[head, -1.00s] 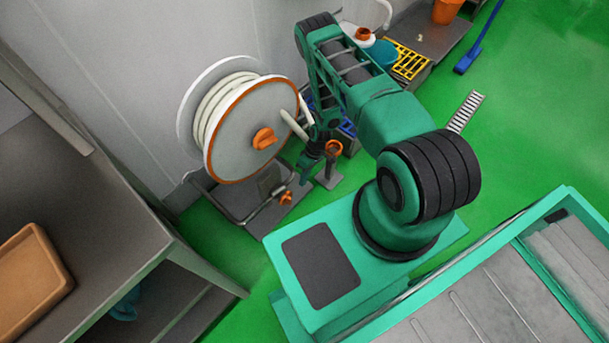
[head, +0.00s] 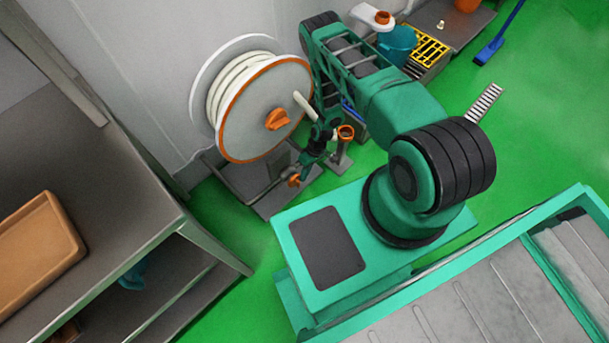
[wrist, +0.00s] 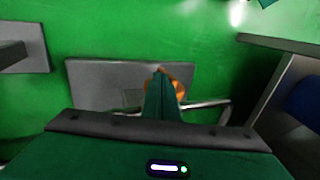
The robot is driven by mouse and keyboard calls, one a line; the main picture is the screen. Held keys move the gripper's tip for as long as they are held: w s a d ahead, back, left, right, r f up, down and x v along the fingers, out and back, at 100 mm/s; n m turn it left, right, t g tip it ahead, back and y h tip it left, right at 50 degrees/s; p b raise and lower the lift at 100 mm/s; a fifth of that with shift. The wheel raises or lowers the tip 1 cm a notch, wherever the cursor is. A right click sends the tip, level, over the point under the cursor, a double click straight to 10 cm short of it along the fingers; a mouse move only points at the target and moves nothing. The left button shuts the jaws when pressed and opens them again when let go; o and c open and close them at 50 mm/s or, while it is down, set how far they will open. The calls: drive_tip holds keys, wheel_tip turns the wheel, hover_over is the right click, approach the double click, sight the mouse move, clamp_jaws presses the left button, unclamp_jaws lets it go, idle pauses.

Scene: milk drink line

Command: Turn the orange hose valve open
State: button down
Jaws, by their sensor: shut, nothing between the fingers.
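The orange hose valve (head: 294,181) sits low on a grey pipe at the foot of the hose reel, above a grey floor plate. In the wrist view the valve (wrist: 180,88) is partly hidden behind my fingers. My gripper (head: 302,169) points down right at the valve in the head view, its fingertips overlapping or almost touching it. In the wrist view my gripper (wrist: 161,75) is shut, with its green fingers together and nothing between them. I cannot tell if they touch the valve.
The white hose reel (head: 258,105) with an orange rim and knob (head: 277,119) stands by the wall. A grey post with an orange ring (head: 346,132) is close right of my gripper. A metal shelf (head: 110,150) with a tan tray (head: 38,243) is at left.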

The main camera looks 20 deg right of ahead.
drive_tip(key=shift+a+h, duration=0.2)
drive_tip(key=shift+h, duration=0.2)
drive_tip(key=shift+s+r+t+h, duration=0.1)
drive_tip(key=shift+r+t+h, duration=0.05)
drive_tip(key=shift+t+h, duration=0.15)
